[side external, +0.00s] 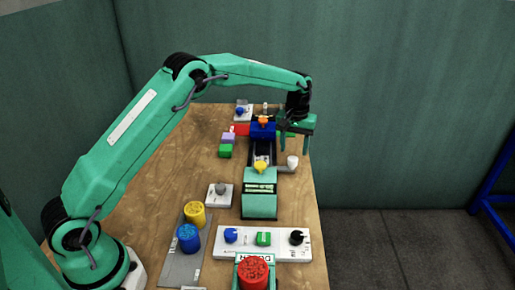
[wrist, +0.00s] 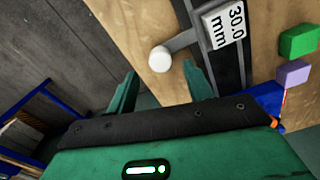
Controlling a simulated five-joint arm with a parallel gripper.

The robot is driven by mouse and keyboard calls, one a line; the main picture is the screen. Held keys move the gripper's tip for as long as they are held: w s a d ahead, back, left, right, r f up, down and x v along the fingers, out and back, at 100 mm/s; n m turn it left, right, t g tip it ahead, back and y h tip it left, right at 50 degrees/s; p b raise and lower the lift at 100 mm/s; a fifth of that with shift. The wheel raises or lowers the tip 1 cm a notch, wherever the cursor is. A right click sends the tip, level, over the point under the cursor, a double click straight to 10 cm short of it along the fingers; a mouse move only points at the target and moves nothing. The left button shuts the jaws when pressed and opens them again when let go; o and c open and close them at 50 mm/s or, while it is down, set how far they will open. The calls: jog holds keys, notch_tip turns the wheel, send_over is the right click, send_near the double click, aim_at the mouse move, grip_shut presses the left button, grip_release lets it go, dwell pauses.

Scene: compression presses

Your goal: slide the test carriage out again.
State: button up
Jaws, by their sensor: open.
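The test carriage is a pale block (side external: 262,160) on a dark track (side external: 262,148), between a blue housing and a green housing. A grey arm sticks out from its right side and ends in a white round knob (side external: 292,160). In the wrist view the knob (wrist: 160,58) and a white plate marked "30.0 mm" (wrist: 222,25) show at the track. My gripper (wrist: 159,82) is open and empty. In the wrist view the knob appears just beyond the gap between the fingertips. In the side view my gripper (side external: 293,148) hangs right of the track, close to the knob; contact cannot be told.
A blue housing with an orange top (side external: 262,130) stands behind the carriage, and a green housing with a yellow top (side external: 260,200) in front. Green (side external: 225,151) and purple (side external: 228,138) blocks lie left. A white control panel (side external: 200,242) is nearer. The table's right edge is close to the knob.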

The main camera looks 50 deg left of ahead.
jog(key=shift+r, duration=1.9)
jog(key=shift+r, duration=0.15)
jog(key=shift+s+r, duration=0.15)
jog(key=shift+r, duration=0.1)
jog(key=s+r+m+t, duration=0.3)
jog(key=s+r, duration=1.2)
jog(key=s, duration=0.2)
jog(key=s+f+m+t, duration=0.2)
jog(key=s+f+m, duration=0.1)
jog(key=s, duration=1.7)
jog(key=shift+s+a+t, duration=0.15)
jog(key=shift+s+t, duration=0.15)
